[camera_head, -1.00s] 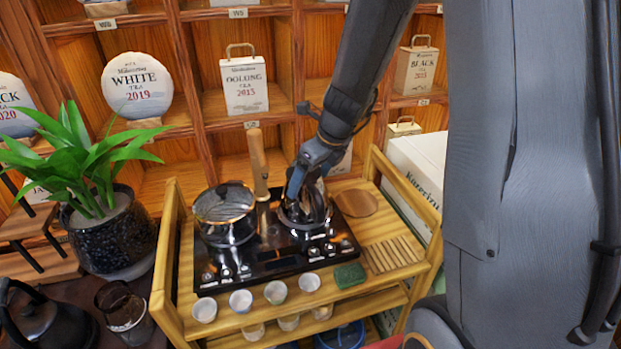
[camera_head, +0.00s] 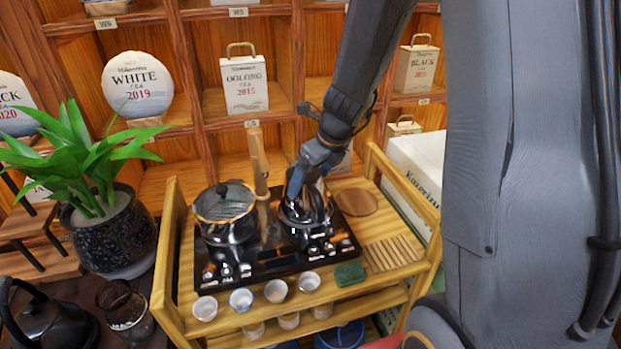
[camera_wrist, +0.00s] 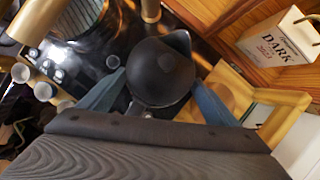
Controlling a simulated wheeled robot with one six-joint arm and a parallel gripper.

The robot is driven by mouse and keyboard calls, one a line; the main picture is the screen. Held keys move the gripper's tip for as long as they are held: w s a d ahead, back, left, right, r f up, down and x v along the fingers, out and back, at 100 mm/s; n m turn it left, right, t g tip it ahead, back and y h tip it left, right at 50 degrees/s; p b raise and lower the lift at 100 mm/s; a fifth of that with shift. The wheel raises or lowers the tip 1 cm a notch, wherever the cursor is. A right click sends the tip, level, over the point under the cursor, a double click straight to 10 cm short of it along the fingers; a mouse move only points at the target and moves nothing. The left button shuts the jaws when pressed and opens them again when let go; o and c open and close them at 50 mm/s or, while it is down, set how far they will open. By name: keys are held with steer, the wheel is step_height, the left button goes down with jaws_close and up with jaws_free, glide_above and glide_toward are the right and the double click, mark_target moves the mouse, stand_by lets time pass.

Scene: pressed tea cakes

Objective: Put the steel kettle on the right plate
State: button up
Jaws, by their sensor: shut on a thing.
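The steel kettle (camera_head: 313,213), which looks dark and shiny here, is over the right plate of the black two-plate hob (camera_head: 276,262). It is upright; whether its base touches the plate is hidden. My gripper (camera_head: 297,188) is shut on it from above. In the wrist view, its round dark lid and spout (camera_wrist: 163,72) lie between the two blue-grey fingers of my gripper (camera_wrist: 158,84). The right plate itself is mostly covered. A glass-lidded pot (camera_head: 225,212) stands on the left plate.
A wooden handle or post (camera_head: 259,165) rises between pot and kettle. Several small cups (camera_head: 241,300) and a green sponge (camera_head: 350,274) line the cart's front. A round wooden board (camera_head: 357,202) and slatted rack (camera_head: 392,254) lie right. Another black kettle (camera_head: 45,325) stands lower left.

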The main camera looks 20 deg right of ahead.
steer(key=shift+f, duration=0.15)
steer(key=o, duration=1.8)
steer(key=shift+f, duration=0.1)
steer(key=p+v, duration=1)
steer(key=v, duration=0.1)
steer(key=s+f+n+b, duration=0.2)
steer(key=s+n, duration=0.3)
steer(key=n, duration=0.5)
steer(key=s+a+f+n+g+h+b, duration=0.1)
steer(key=s+f+n+b, duration=0.2)
steer(key=n, duration=0.7)
steer(key=s+a+f+n+g+h+b, duration=0.1)
steer(key=s+n+b, duration=0.4)
steer(key=n, duration=0.5)
steer(key=shift+s+a+f, duration=0.25)
steer(key=shift+s+f, duration=0.45)
steer(key=shift+s, duration=0.1)
